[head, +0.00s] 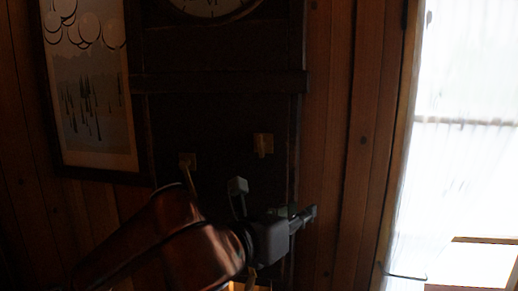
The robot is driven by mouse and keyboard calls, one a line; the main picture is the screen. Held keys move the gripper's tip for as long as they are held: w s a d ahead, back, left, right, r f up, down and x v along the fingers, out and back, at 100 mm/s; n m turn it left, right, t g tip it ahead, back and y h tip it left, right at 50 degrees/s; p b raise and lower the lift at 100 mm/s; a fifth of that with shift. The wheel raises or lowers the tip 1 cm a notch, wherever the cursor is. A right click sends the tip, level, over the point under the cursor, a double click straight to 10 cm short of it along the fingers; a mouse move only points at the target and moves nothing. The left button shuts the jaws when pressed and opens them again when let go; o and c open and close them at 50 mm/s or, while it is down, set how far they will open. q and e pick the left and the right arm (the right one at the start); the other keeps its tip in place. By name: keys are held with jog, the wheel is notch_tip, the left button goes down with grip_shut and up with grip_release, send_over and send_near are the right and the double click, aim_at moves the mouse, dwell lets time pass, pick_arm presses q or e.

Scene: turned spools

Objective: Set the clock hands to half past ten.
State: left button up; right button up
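The lower edge of a round pale clock face (214,8) shows at the top of the head view. The rest of the face is cut off, and I cannot make out its hands. My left gripper (308,213) is well below the clock, in front of the lower part of the dark panel, pointing right. It is dark and small here, and I cannot tell whether its fingers are open or shut. No object shows in it. My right gripper is not in view.
A dark wooden panel (220,120) with a ledge (220,82) lies below the clock. A framed picture (95,125) hangs at left on the plank wall. A bright window (460,170) is at right.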

aim_at(260, 147)
pick_arm(q)
jog(key=a+r+n+t+y, duration=0.55)
jog(key=a+r, duration=0.35)
jog(key=r, duration=0.2)
jog(key=shift+m+g+y, duration=0.25)
jog(key=shift+g+y, duration=0.2)
jog(key=w+p, duration=0.1)
jog(key=w, duration=0.1)
jog(key=w+p, duration=0.1)
jog(key=w, duration=0.1)
jog(key=w+d+p, duration=0.1)
jog(key=w, duration=0.2)
jog(key=shift+r+p, duration=0.35)
jog(key=shift+w+f, duration=0.15)
jog(key=shift+w, duration=0.35)
jog(key=shift+c, duration=0.7)
grip_shut()
